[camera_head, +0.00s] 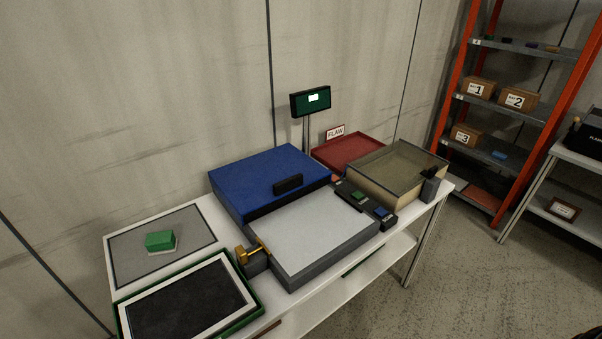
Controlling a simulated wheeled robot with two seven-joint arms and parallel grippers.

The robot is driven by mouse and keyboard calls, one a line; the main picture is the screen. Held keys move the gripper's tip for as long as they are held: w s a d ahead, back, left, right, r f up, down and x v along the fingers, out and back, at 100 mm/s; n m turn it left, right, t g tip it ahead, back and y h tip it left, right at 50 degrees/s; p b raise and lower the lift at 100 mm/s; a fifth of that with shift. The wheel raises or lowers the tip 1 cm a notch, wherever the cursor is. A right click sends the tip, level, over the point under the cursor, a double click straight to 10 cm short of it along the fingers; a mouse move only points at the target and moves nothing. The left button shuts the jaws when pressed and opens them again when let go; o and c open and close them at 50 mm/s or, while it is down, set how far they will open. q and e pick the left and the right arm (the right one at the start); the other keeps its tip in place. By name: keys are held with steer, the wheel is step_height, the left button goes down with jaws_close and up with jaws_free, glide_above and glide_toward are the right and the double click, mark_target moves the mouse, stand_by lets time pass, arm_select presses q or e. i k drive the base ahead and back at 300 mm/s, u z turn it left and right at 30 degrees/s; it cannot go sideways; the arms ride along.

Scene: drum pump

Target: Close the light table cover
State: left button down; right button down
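The light table (312,232) stands in the middle of the workbench, a dark grey box with a bare white top panel. Its blue cover (262,178) lies behind the white panel, toward the wall, and leaves the panel exposed. A black handle (288,184) sits on the cover near its front edge. A brass-coloured knob or lever (250,251) is at the left side of the light table. Neither of my grippers shows in the head view.
A black strip with green and blue buttons (366,202) lies right of the panel. A clear-topped box (392,170), a red tray (347,150) and a small display (310,101) stand behind and right. A green-framed tray (187,301) and a green block (160,241) are left.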

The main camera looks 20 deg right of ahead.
mark_target(253, 187)
steer(key=z, duration=0.5)
steer(key=i, duration=0.5)
steer(key=z, duration=0.45)
